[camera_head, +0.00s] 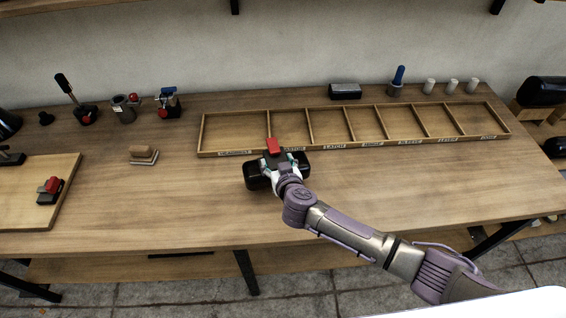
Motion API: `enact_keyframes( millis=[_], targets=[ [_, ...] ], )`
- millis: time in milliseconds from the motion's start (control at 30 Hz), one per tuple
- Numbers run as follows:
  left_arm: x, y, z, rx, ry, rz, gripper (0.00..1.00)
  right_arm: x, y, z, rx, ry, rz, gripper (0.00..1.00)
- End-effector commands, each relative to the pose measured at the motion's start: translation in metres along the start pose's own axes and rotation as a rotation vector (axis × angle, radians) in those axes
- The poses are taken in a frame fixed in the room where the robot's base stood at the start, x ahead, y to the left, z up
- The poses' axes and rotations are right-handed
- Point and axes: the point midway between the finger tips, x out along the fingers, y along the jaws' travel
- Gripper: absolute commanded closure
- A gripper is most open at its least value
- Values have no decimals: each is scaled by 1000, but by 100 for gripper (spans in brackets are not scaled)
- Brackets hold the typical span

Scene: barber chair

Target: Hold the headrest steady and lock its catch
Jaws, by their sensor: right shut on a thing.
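A black padded block, seemingly the headrest (256,178), lies on the bench in front of the divided tray. A red piece (273,146), likely its catch, stands up at its back edge. Whether the catch is locked cannot be told. My right gripper (281,168) comes in from the lower right and is shut on the headrest from above, hiding its middle. The fingers' exact contact is too small to see. My left gripper is not in view.
The divided wooden tray (353,152) lies behind the headrest. At left are a wooden board (25,210) with a small black-and-red clamp (49,189) and a stamp-like block (144,154). Several small tools stand along the wall.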

Motion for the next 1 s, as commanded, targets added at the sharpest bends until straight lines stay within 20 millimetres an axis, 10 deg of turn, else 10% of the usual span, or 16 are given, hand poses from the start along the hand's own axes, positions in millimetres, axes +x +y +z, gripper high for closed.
enact_keyframes(
  millis=[1000],
  targets=[
    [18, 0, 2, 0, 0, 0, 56, 31, -26, 14, 0, 5, -2, 100]
  ],
)
